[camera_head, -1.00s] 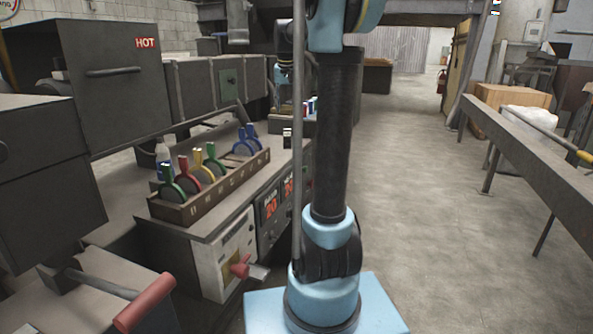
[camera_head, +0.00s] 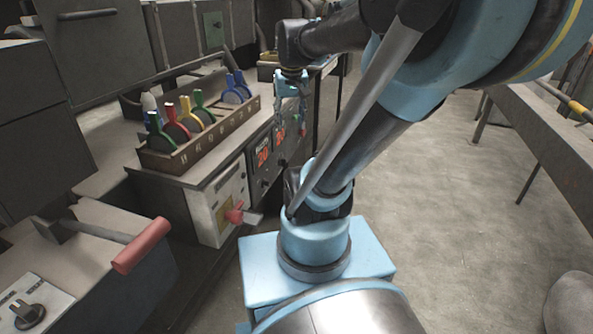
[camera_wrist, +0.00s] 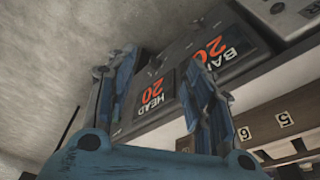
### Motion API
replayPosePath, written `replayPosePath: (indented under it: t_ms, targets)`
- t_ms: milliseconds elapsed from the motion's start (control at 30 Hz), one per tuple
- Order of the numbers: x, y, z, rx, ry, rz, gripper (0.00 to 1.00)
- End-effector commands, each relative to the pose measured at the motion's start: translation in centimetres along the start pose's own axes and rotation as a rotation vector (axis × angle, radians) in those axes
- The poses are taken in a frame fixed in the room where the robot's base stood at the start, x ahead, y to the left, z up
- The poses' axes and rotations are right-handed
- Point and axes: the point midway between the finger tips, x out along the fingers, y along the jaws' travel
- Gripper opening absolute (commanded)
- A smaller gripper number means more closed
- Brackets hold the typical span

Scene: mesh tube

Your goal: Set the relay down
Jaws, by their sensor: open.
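My gripper (camera_head: 291,98) hangs in front of the bench, to the right of the wooden rack in the head view. In the wrist view my gripper (camera_wrist: 155,75) shows its two blue fingers spread apart, with nothing visible between them. Behind the fingers is the panel (camera_wrist: 172,72) with the orange "HEAD 20" and "BAR 20" displays. I cannot make out a relay in either view; it may be hidden behind my arm or too small to tell.
The wooden rack (camera_head: 170,160) holds several coloured-handled tools. A red lever (camera_head: 236,213) sticks out from the bench front, and a red-handled bar (camera_head: 141,246) juts out at lower left. A grey beam (camera_head: 540,130) runs along the right. Floor between is clear.

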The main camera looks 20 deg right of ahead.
Motion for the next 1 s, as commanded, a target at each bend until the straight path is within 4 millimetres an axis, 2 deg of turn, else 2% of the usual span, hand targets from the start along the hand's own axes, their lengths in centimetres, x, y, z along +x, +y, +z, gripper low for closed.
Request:
replayPosePath:
  t_ms: [33, 100, 300, 400, 533, 633, 733, 1000]
  targets:
    - [1.1, 0.0, 2.0, -0.008, -0.003, -0.002, 0.48]
    - [2.5, 0.0, 4.4, -0.020, -0.006, -0.004, 0.48]
    - [6.5, -0.1, 10.1, -0.049, -0.017, -0.010, 0.48]
    - [8.0, -0.1, 11.9, -0.059, -0.020, -0.013, 0.48]
    - [8.9, -0.2, 13.1, -0.066, -0.022, -0.014, 0.52]
    - [8.6, -0.2, 12.6, -0.065, -0.019, -0.014, 0.52]
    - [7.1, -0.1, 10.8, -0.055, -0.011, -0.011, 0.52]
    - [1.5, 0.1, 2.1, -0.010, 0.028, 0.003, 0.52]
